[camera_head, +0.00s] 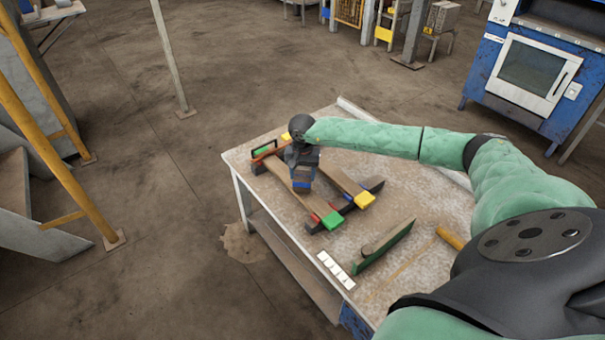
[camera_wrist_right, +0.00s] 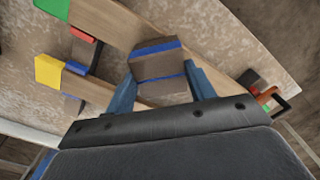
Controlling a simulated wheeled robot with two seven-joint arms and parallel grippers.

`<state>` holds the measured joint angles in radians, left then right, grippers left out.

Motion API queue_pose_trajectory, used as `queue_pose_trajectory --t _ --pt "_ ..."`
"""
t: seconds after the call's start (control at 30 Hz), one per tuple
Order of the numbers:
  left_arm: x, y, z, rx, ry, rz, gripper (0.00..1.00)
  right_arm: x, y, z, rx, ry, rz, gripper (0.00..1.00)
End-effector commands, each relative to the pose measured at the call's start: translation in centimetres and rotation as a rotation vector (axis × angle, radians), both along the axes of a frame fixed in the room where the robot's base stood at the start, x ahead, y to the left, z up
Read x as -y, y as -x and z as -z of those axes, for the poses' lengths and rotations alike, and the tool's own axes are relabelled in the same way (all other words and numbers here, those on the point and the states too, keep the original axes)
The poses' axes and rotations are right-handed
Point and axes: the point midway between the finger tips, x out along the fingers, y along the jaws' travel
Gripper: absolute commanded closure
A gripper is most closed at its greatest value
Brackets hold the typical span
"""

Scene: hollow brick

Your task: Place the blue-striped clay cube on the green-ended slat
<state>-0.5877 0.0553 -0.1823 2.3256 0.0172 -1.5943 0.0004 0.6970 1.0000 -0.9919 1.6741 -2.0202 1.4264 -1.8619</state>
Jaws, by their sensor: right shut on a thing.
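The blue-striped clay cube (camera_wrist_right: 158,64) is brown with blue bands and sits between the two blue fingers of my right gripper (camera_wrist_right: 162,82). My right gripper (camera_head: 302,178) is shut on the cube and points down over the green-ended slat (camera_head: 319,207). That slat is pale wood with a green near end, and it also shows in the wrist view (camera_wrist_right: 112,27). The cube appears over the slat's middle; I cannot tell whether it touches the wood. The gripper hides part of the slat in the head view. My left gripper is out of view.
A yellow-ended slat (camera_head: 345,182) lies beside the green-ended one, both across dark supports with coloured marks. The worktable (camera_head: 400,200) also holds a dark green angled piece (camera_head: 385,247), a yellow-orange rod (camera_head: 450,238) and a white marked strip (camera_head: 336,270). The right part of the tabletop has bare room.

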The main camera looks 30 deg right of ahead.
Motion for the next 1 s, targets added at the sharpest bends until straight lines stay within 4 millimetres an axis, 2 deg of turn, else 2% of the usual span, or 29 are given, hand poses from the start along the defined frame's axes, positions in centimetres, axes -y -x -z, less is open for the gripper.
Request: queue_pose_trajectory --t 0.1,0.23,0.87,0.9,1.0 --pt "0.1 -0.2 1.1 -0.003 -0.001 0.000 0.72 0.0 0.0 0.6 0.000 -0.001 0.000 0.69" --pt "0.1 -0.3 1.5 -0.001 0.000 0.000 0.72 -0.1 0.0 0.9 0.001 -0.001 0.000 0.69" --pt "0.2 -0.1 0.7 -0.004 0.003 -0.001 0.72 0.0 0.0 1.1 0.001 -0.001 0.000 0.69" --pt "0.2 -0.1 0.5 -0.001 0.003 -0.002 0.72 0.0 0.0 1.1 0.001 -0.001 0.000 0.42" --pt "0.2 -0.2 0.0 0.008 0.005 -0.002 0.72 0.0 0.0 1.1 0.001 -0.001 0.000 0.24"
